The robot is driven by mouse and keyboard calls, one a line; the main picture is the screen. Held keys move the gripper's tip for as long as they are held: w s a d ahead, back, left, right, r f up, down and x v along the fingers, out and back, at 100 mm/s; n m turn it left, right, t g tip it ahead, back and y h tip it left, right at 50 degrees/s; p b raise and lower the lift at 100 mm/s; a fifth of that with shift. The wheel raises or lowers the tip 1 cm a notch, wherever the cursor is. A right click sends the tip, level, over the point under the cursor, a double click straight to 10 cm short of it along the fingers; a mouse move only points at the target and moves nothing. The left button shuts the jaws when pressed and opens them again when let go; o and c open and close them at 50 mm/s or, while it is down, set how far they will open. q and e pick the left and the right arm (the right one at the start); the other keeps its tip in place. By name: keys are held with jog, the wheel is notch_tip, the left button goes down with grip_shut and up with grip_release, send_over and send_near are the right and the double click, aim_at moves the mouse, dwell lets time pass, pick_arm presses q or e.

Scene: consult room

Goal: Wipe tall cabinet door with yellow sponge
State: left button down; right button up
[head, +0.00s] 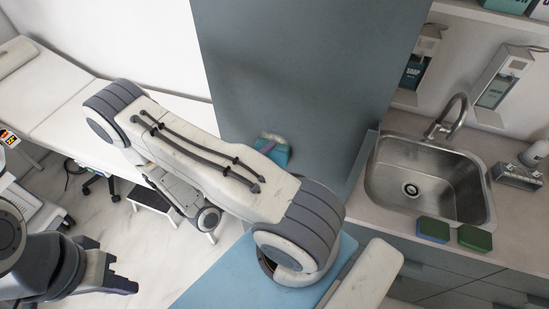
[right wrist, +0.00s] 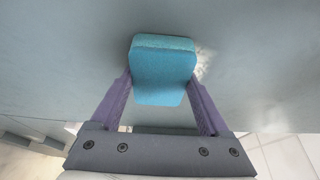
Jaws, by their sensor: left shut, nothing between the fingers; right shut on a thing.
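The tall cabinet door (head: 310,60) is a grey-blue upright panel in the middle of the head view. My right gripper (right wrist: 162,82) is shut on a teal-blue sponge (right wrist: 164,62), not a yellow one. The sponge is up against the door; firm contact cannot be told. A whitish smudge (right wrist: 204,62) shows on the door beside the sponge. In the head view the held sponge (head: 282,156) is partly hidden by my right arm. My left gripper (head: 122,284) is shut and empty at the lower left, away from the door.
A blue sponge with a green top (head: 433,229) and a green sponge (head: 475,238) lie on the counter's front edge by the steel sink (head: 425,185). A faucet (head: 449,118) and wall dispensers stand behind. A white examination bed (head: 65,115) is at the left.

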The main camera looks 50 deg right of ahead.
aim_at(279, 153)
jog(key=shift+w+a+r+p, duration=0.75)
jog(key=shift+w+r+p, duration=0.7)
jog(key=shift+w, duration=0.5)
jog(key=shift+s+d, duration=0.35)
jog(key=shift+s, duration=0.5)
jog(key=shift+s+d, duration=0.3)
jog(key=shift+s, duration=0.55)
jog(key=shift+s+d, duration=0.35)
jog(key=shift+s, duration=0.5)
jog(key=shift+s+d, duration=0.35)
jog(key=shift+s, duration=0.55)
jog(key=shift+s+d, duration=0.35)
jog(key=shift+s, duration=0.6)
jog(key=shift+s+d, duration=0.35)
jog(key=shift+s, duration=0.55)
jog(key=shift+d, duration=0.15)
jog(key=shift+w+a, duration=0.25)
jog(key=shift+w, duration=0.4)
jog(key=shift+w+a, duration=0.2)
jog(key=shift+w, duration=0.4)
jog(key=shift+w+a, duration=0.2)
jog(key=shift+w, duration=0.5)
jog(key=shift+c, duration=0.6)
jog(key=w+a, duration=0.3)
jog(key=w, duration=0.3)
jog(key=shift+w+p, duration=0.3)
jog(key=shift+w, duration=0.05)
